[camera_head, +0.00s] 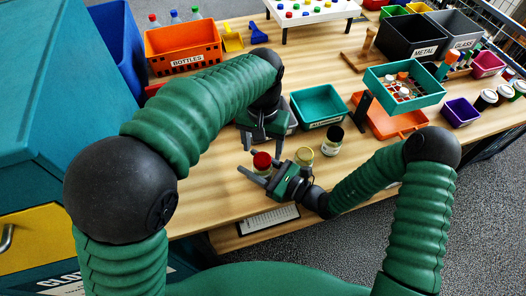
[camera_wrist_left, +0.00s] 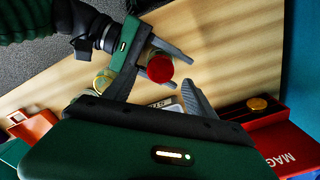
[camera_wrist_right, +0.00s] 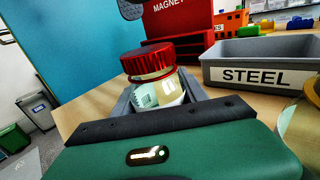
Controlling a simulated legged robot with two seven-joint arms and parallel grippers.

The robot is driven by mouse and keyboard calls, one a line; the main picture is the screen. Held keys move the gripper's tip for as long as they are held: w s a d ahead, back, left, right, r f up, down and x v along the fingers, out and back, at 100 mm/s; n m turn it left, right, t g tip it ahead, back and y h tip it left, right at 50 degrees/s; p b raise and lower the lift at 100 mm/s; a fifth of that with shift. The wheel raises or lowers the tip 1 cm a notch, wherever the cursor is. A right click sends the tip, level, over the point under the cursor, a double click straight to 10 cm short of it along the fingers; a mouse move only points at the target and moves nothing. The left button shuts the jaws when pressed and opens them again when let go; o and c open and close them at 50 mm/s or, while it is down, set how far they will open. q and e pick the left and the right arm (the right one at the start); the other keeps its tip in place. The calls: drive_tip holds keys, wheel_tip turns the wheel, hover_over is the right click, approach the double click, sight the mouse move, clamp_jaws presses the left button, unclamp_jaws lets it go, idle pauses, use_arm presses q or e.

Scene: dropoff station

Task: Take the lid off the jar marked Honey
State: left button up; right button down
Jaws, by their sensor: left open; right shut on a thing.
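A glass jar with a ribbed red lid stands near the table's front edge; the red lid (camera_head: 262,160) shows in the head view. In the right wrist view the lid (camera_wrist_right: 147,61) sits on the jar (camera_wrist_right: 165,91), whose label I cannot read. My right gripper (camera_head: 260,174) is shut around the jar's body, below the lid. My left gripper (camera_head: 262,145) is open and empty, just behind the jar in the head view. The left wrist view shows the lid (camera_wrist_left: 160,69) from above, beyond the left fingers and apart from them.
A jar with a black lid (camera_head: 334,136) and one with a pale yellow lid (camera_head: 303,156) stand right of the red-lidded jar. A teal bin (camera_head: 320,122) is behind them. A grey STEEL bin (camera_wrist_right: 258,76) and red MAGNET box (camera_wrist_right: 190,20) are close by. Bare table lies to the left.

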sight(262, 159)
use_arm(q)
drive_tip(key=shift+r, duration=0.2)
drive_tip(key=shift+c, duration=0.5)
wheel_tip(262, 159, up, 2)
drive_tip(key=m, duration=0.4)
drive_tip(key=shift+r+m, duration=0.2)
drive_tip(key=shift+m, duration=0.1)
drive_tip(key=shift+r+m, duration=0.3)
drive_tip(key=shift+m, duration=0.3)
drive_tip(key=shift+f, duration=0.1)
drive_tip(key=shift+m, duration=0.3)
wheel_tip(262, 159, down, 8)
drive_tip(key=shift+r, duration=0.2)
